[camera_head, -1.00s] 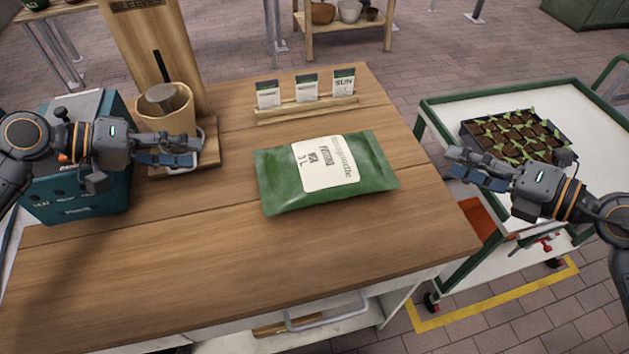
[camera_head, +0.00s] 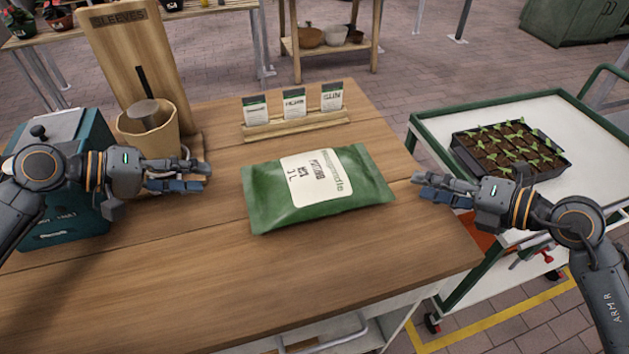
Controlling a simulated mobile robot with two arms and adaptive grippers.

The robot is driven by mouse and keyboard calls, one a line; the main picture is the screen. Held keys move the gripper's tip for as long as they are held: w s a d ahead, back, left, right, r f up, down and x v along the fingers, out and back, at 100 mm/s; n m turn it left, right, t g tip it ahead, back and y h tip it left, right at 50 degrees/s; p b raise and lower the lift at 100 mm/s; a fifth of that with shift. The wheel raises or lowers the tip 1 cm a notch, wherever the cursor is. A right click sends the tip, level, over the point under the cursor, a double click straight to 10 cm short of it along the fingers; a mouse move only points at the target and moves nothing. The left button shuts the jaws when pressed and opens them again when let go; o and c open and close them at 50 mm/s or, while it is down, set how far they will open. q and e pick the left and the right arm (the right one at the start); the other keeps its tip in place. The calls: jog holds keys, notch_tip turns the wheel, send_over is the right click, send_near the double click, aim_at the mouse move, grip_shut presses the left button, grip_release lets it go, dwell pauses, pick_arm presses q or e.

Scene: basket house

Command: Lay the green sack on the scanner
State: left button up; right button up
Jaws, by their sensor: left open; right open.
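The green sack (camera_head: 345,199) lies flat on the wooden table, its white label facing up. My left gripper (camera_head: 196,177) is open and empty, to the left of the sack and apart from it, in front of the brown pot. My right gripper (camera_head: 428,188) is open and empty, just right of the sack's right end, near the table's right edge. I cannot make out a scanner for certain. A teal box-shaped device (camera_head: 75,232) stands at the table's left, partly hidden by my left arm.
A rack of seed packets (camera_head: 292,124) stands behind the sack. A brown pot (camera_head: 147,135) stands by the wooden "SLEEVES" board (camera_head: 120,50). A white cart (camera_head: 462,110) with a seedling tray (camera_head: 480,162) is to the right. The table's front is clear.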

aim_at(253, 178)
pick_arm(q)
jog(key=x, duration=0.9)
jog(key=shift+d+f, duration=0.1)
jog(key=shift+d, duration=0.1)
pick_arm(e)
jog(key=x, duration=0.9)
jog(key=shift+w+a+f, duration=0.1)
jog(key=shift+w+a, duration=0.05)
pick_arm(q)
grip_shut()
pick_arm(e)
grip_shut()
pick_arm(q)
jog(key=shift+w+r, duration=0.15)
jog(key=shift+r, duration=0.15)
pick_arm(e)
jog(key=shift+r, duration=0.25)
